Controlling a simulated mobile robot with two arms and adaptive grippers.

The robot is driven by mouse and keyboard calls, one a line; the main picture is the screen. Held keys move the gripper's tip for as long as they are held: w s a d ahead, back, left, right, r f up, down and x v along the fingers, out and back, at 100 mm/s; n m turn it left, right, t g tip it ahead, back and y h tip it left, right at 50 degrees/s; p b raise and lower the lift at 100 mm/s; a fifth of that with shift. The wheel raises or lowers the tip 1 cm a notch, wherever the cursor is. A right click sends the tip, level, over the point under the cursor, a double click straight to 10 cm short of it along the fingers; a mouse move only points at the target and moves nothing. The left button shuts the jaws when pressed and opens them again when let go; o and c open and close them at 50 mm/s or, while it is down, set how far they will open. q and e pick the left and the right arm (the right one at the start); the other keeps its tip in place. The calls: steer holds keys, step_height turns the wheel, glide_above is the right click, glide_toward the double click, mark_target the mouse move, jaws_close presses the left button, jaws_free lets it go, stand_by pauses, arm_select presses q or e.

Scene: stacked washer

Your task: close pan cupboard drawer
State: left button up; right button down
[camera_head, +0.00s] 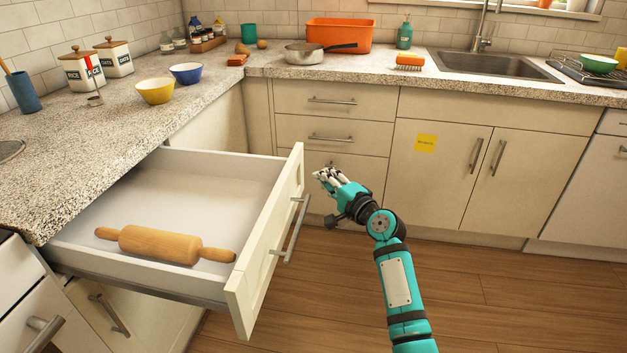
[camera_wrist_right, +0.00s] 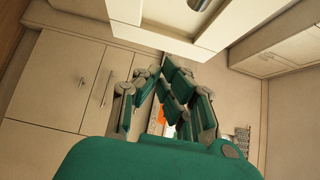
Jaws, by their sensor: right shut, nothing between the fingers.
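The drawer (camera_head: 180,170) on the left of the head view is pulled far out from under the counter. Its white front panel (camera_head: 266,240) carries a metal bar handle (camera_head: 295,228) on the outer side. A wooden rolling pin (camera_head: 165,244) lies inside the drawer. My right gripper (camera_head: 322,175) is shut and empty, in front of the drawer's panel and to its right, apart from it in the picture. In the right wrist view its fingers (camera_wrist_right: 168,95) show, with a pale panel (camera_wrist_right: 180,20) beyond them. My left gripper is not in view.
The counter (camera_head: 130,110) runs along the left and back. Bowls, canisters and a pan (camera_head: 305,52) stand on it. Closed cupboard doors with a yellow note (camera_head: 426,143) are behind my right arm. The wooden floor (camera_head: 480,295) is clear.

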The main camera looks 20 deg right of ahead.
steer(key=shift+w+a, duration=0.35)
steer(key=shift+a, duration=0.25)
steer(key=shift+w+a, duration=0.35)
steer(key=shift+a, duration=0.25)
